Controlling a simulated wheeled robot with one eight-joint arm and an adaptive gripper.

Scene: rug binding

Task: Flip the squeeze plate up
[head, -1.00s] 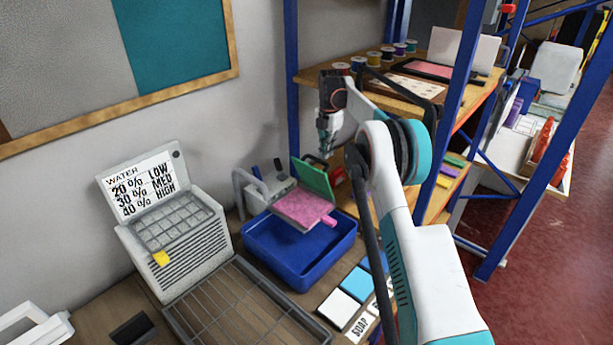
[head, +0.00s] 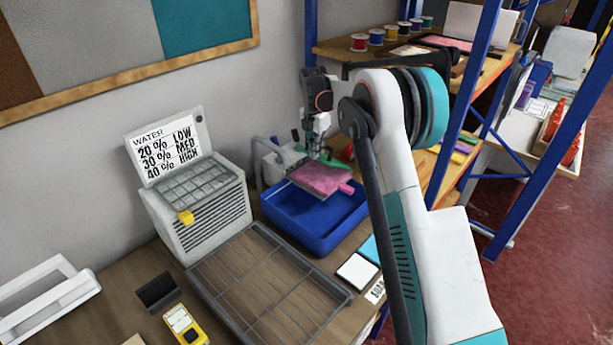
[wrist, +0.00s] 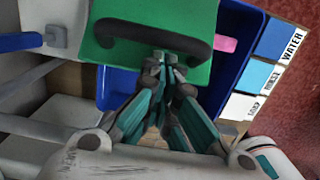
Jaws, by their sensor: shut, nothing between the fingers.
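The green squeeze plate (wrist: 122,52) has a dark curved handle (wrist: 110,28) and fills the upper middle of the wrist view. In the head view only slivers of its green show around my gripper (head: 318,151), so its exact tilt is hard to tell. My gripper is shut and empty. Its fingertips (wrist: 165,63) are at the handle's lower edge in the wrist view; whether they touch it I cannot tell. The pink pad (head: 322,179) lies over the blue tub (head: 310,226), in front of the plate. A pink end (wrist: 228,43) shows beside the plate in the wrist view.
A grey box with a water chart (head: 168,148) stands to the left. A wire rack (head: 262,285) lies in front of it. A blue shelf post (head: 464,105) and shelves with spools stand at right.

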